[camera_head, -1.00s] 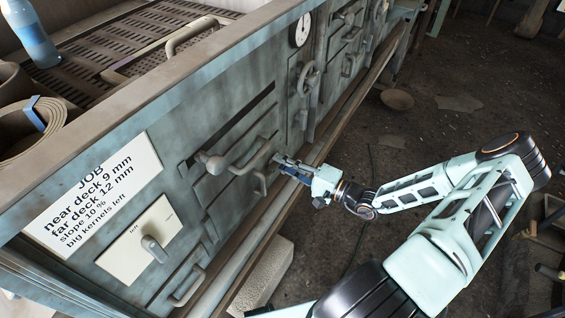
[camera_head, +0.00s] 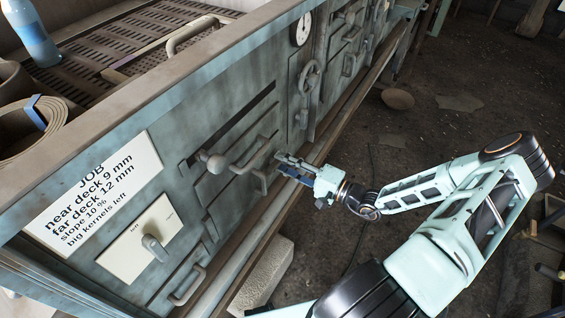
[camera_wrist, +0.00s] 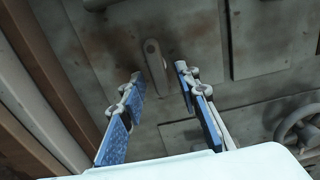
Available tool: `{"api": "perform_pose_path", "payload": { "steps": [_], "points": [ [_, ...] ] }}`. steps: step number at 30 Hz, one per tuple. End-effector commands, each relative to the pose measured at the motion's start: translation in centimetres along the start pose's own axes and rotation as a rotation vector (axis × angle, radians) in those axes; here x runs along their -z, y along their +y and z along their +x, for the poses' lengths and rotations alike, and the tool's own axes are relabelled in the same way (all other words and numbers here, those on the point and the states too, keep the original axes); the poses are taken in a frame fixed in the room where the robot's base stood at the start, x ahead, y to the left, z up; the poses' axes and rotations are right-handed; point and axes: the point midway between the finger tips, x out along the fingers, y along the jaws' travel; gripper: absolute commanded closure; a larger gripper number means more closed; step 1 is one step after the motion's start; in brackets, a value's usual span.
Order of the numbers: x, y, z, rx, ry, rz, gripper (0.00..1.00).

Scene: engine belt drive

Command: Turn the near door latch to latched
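The near door latch is a small grey lever on a flat plate; the wrist view shows the lever (camera_wrist: 154,62) just beyond my fingertips, roughly between them. In the head view, the latch (camera_head: 261,182) is on the machine's front, just left of my fingers and partly hard to make out. My gripper (camera_head: 287,168) points at the machine front with its blue-padded fingers apart. In the wrist view, my gripper (camera_wrist: 160,80) is open and empty, and no contact with the lever can be made out.
A handwheel (camera_head: 309,78) is farther along the front. A left/right switch plate (camera_head: 140,243) and a job sign (camera_head: 93,196) are nearer. Open floor lies right of the machine.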

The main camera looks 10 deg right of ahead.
Motion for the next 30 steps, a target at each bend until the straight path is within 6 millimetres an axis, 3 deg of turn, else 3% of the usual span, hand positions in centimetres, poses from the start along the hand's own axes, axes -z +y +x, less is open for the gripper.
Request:
{"api": "perform_pose_path", "payload": {
  "steps": [15, 21, 30],
  "points": [
    [0.0, 0.1, -9.8, -0.002, 0.002, 0.000, 0.70],
    [-0.1, 0.0, -11.2, -0.001, -0.001, 0.000, 0.70],
    [-0.1, 0.0, -11.3, -0.001, -0.001, 0.000, 0.70]
  ]
}}
